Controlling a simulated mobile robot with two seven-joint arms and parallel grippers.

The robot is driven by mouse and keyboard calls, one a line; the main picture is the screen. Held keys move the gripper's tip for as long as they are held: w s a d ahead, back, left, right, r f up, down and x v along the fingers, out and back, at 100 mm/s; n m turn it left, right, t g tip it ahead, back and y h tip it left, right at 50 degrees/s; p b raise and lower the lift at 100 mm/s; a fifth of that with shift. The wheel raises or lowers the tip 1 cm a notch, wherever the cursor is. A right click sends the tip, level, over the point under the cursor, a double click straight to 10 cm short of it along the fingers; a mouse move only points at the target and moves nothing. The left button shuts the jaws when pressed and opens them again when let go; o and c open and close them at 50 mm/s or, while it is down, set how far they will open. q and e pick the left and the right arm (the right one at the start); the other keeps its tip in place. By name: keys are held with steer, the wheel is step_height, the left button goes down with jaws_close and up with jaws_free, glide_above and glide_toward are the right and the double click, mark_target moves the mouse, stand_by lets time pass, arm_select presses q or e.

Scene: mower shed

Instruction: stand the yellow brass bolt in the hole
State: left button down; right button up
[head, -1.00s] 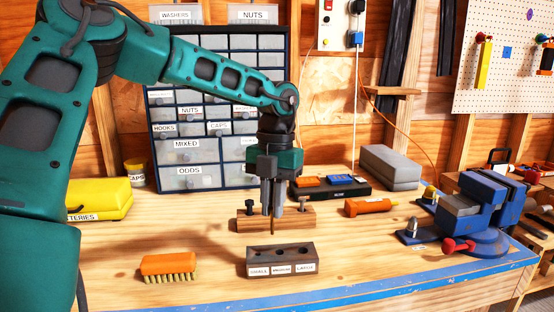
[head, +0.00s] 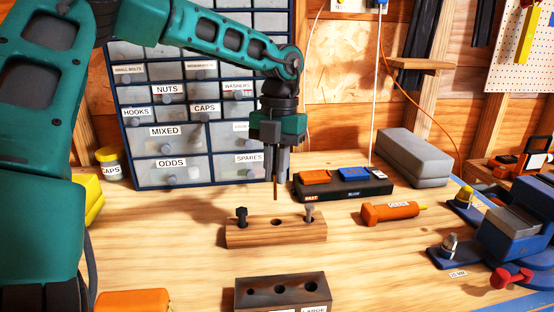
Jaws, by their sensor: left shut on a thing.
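My left gripper (head: 276,172) is shut on the brass bolt (head: 276,190), whose thin brownish shank points straight down below the fingertips. The bolt's head is hidden between the fingers. The bolt hangs clear above a light wooden rack (head: 290,236), which has an open hole in its middle, between a dark bolt (head: 241,215) on the left and a grey bolt (head: 309,211) on the right. A dark brown block (head: 262,296) with three empty holes of different sizes lies nearer the front. Its labels are mostly cut off by the bottom edge; LARGE partly shows at the right. My right gripper is not in view.
A drawer cabinet (head: 190,138) stands behind the gripper. A black tray with coloured boxes (head: 345,187), a grey case (head: 413,158) and an orange tool (head: 390,212) lie to the right. A blue vise (head: 515,235) is at far right. Bare bench lies between rack and block.

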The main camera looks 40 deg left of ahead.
mark_target(276, 191)
arm_select(q)
steer(key=shift+w, duration=0.1)
steer(key=shift+r, duration=0.1)
step_height(276, 191, down, 5)
steer(key=n+b, duration=0.3)
steer(key=b, duration=0.2)
steer(key=shift+a+f+n+b, duration=0.2)
steer(key=shift+n+b, duration=0.1)
steer(key=shift+n, duration=0.1)
steer(key=shift+f, duration=0.1)
